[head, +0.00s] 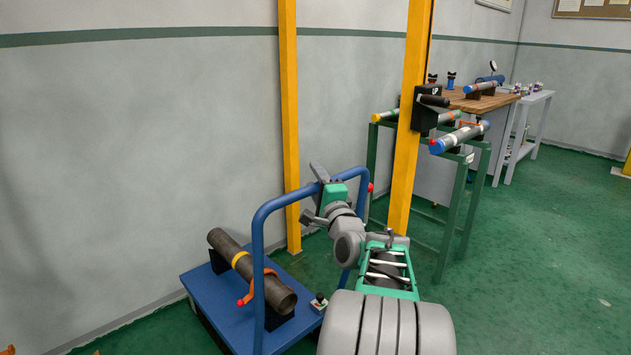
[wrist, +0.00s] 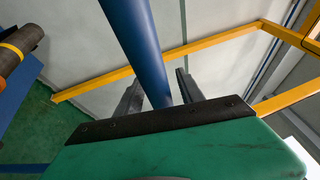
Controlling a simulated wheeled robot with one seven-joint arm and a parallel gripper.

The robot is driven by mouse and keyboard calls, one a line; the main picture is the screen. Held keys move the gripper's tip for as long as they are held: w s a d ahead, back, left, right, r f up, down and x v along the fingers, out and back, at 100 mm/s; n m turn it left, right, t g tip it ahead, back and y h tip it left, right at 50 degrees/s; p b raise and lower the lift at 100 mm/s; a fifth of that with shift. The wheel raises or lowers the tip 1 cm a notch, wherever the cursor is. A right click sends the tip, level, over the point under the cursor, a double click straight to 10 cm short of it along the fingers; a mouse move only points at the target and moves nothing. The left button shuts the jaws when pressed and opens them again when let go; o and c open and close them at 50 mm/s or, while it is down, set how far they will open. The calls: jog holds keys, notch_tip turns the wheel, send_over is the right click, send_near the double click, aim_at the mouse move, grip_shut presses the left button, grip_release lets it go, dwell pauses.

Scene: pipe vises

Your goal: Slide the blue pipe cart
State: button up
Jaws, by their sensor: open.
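The blue pipe cart (head: 222,300) stands low at the left of centre in the head view, with a tall blue tube handle (head: 259,260) rising from its platform. My gripper (head: 313,194) is at the top bar of this handle. In the wrist view my gripper (wrist: 158,78) is open, with a dark finger on each side of the blue handle tube (wrist: 133,35). The tube passes between the fingers; I cannot tell whether either touches it. A dark pipe (head: 250,268) lies on the cart in black supports, with a yellow band and an orange strap.
A yellow post (head: 290,120) stands behind the handle, and another yellow post (head: 408,130) stands right of my arm. A green pipe rack (head: 466,215) and a wooden-topped bench (head: 480,103) are behind it. The green floor (head: 540,270) is clear at right.

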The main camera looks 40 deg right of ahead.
jog(key=shift+w+d, duration=0.1)
jog(key=shift+w, duration=0.05)
grip_shut()
dwell(0.4)
dwell(1.0)
